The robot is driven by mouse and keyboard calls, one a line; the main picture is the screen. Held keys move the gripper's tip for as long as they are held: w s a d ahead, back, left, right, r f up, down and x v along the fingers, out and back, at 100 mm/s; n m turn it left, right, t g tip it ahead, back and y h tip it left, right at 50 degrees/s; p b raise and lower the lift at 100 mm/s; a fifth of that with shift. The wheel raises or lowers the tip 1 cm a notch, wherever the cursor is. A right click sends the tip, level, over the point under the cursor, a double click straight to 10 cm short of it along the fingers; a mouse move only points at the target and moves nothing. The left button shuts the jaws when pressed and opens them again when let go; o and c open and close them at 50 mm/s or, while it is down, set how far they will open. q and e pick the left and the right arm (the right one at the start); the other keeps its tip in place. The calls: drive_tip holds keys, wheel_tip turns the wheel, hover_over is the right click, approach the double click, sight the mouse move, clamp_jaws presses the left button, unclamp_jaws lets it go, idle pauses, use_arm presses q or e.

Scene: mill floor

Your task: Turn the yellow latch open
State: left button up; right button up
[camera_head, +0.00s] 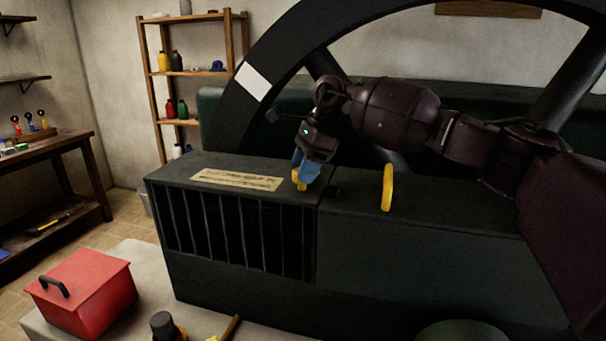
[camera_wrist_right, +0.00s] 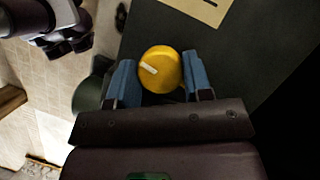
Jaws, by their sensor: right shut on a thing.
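The yellow latch (camera_wrist_right: 160,68) is a round knob with a white pointer mark, on top of the dark green machine housing (camera_head: 430,215). Its pointer runs at a slant in the right wrist view. In the head view the latch (camera_head: 299,180) shows only partly, behind the blue fingers. My right gripper (camera_head: 306,168) reaches down from above and is shut on the latch. In the right wrist view its blue fingers (camera_wrist_right: 161,82) stand on either side of the knob. My left gripper is not seen in the head view.
A yellow loop handle (camera_head: 388,187) stands on the housing to the right of the latch. A paper label (camera_head: 238,180) lies to the left, above the barred front. A large dark wheel (camera_head: 288,45) rises behind. A red box (camera_head: 82,293) sits at the lower left.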

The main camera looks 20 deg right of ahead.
drive_tip(key=shift+f+n+g+b, duration=0.1)
drive_tip(key=shift+n+g+b, duration=0.5)
drive_tip(key=shift+n, duration=0.8)
drive_tip(key=o, duration=0.9)
drive_tip(key=v, duration=1.1)
drive_tip(key=shift+a+b, duration=0.1)
drive_tip(key=shift+b, duration=0.3)
